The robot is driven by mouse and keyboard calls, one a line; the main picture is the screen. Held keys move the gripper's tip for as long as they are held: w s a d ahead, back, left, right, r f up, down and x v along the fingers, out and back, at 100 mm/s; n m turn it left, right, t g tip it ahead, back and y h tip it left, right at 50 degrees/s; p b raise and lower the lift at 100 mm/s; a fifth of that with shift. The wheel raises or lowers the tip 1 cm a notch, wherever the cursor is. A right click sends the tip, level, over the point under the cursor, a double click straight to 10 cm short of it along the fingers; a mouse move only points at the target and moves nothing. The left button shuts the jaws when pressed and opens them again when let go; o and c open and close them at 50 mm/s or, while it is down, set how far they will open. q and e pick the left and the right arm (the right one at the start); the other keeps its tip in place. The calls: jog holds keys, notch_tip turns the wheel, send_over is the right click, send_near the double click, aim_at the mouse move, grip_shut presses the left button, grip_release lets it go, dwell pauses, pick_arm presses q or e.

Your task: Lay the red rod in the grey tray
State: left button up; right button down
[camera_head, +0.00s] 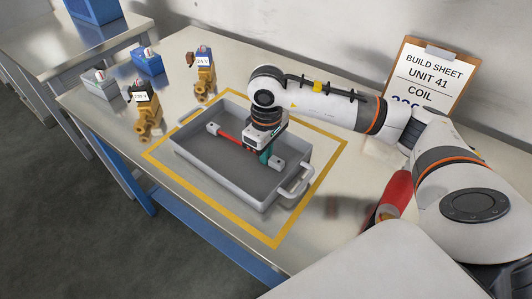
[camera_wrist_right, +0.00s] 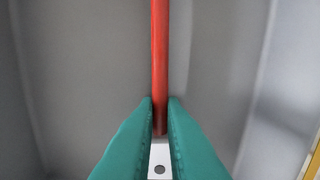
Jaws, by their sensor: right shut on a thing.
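The red rod (camera_head: 228,136) is inside the grey tray (camera_head: 219,185), running from the tray's far left toward its right side. A pale end piece shows at each end. My right gripper (camera_head: 265,155) reaches down into the tray and is shut on the rod near its right end. In the right wrist view the rod (camera_wrist_right: 160,60) runs between the green fingertips (camera_wrist_right: 160,112), with a white holed end piece (camera_wrist_right: 160,160) below. I cannot tell whether the rod touches the tray floor. My left gripper is not in view.
A yellow outline (camera_head: 213,213) surrounds the tray on the metal table (camera_head: 320,205). Several brass valve-like parts and small boxes stand at left, including a 24 V part (camera_head: 204,75) and a blue box (camera_head: 148,62). A clipboard (camera_head: 430,75) leans at back right; a red object (camera_head: 395,190) is near my arm.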

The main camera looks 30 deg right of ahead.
jog(key=shift+s+a+f, duration=0.1)
jog(key=shift+s+f, duration=0.2)
jog(key=shift+f, duration=0.4)
jog(key=c, duration=1.6)
grip_release()
jog(key=shift+o, duration=0.4)
jog(key=shift+r, duration=0.1)
jog(key=shift+a+r, duration=0.2)
jog(key=shift+r, duration=0.05)
jog(key=shift+w+d+r+p, duration=0.15)
jog(key=shift+w+r+p, duration=0.05)
jog(key=shift+r+p, duration=0.5)
notch_tip(320, 180, up, 12)
jog(key=b, duration=0.1)
jog(key=shift+w+d+f, duration=0.15)
jog(key=shift+d+f, duration=0.05)
jog(key=shift+f, duration=0.05)
